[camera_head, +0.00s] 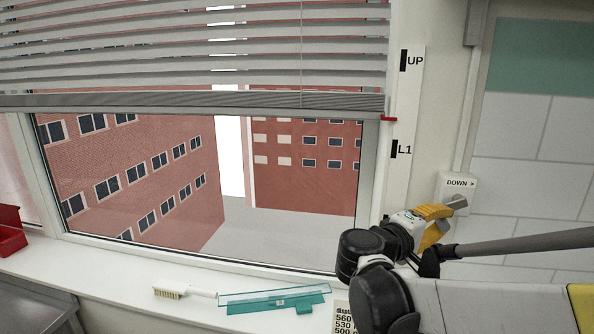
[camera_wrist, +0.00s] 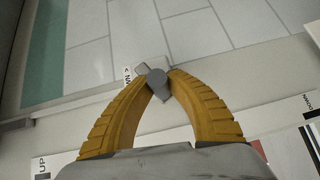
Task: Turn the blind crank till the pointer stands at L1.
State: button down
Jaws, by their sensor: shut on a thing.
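The venetian blind (camera_head: 190,50) hangs part way down the window, with its bottom rail (camera_head: 200,102) level. The red pointer (camera_head: 389,119) at the rail's right end stands between UP and L1 on the white scale strip (camera_head: 400,110), somewhat nearer the L1 mark (camera_head: 395,149). The crank box (camera_head: 456,182), marked "DOWN >", is on the wall at right. My gripper (camera_head: 449,211) has yellow fingers shut on the grey crank (camera_head: 460,201).
On the sill (camera_head: 120,268) lie a brush (camera_head: 170,293), a teal flat piece (camera_head: 270,298) and a printed card (camera_head: 343,318). A red bin (camera_head: 10,232) stands at far left. The wall around the crank is clear.

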jog(key=r, duration=0.1)
jog(key=r+p, duration=0.1)
jog(key=shift+w+a+r, duration=0.1)
jog(key=shift+a+r, duration=0.25)
jog(key=shift+a, duration=0.05)
jog(key=shift+f, duration=0.1)
jog(key=r+p, duration=0.1)
jog(key=d+r+p, duration=0.1)
jog(key=shift+r, duration=0.3)
jog(key=shift+s+d, duration=0.15)
jog(key=shift+s, duration=0.1)
